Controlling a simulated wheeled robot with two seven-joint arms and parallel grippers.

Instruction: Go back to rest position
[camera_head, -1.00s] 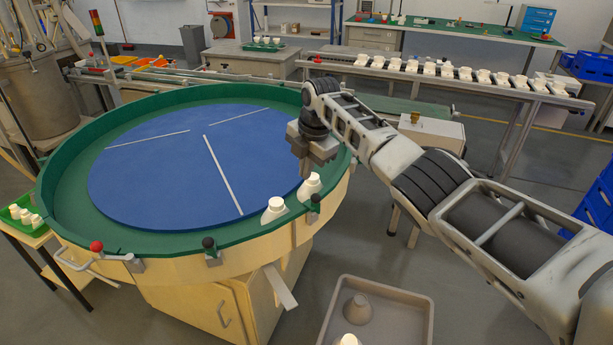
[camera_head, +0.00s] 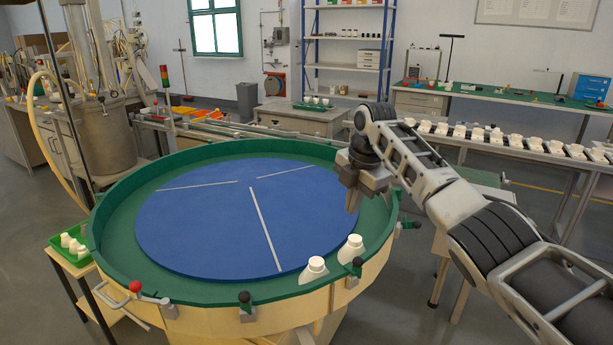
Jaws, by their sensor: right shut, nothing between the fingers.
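My right arm comes in from the right, and my right gripper (camera_head: 352,200) hangs above the right side of the round table, pointing down. It is shut and empty. The round table has a green rim (camera_head: 118,215) and a blue disc (camera_head: 205,225) with three pale lines. My left gripper is not in view.
A green tray (camera_head: 83,259) with several white pieces is at the left. A green-topped bench (camera_head: 470,92) and blue shelving (camera_head: 384,50) are behind.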

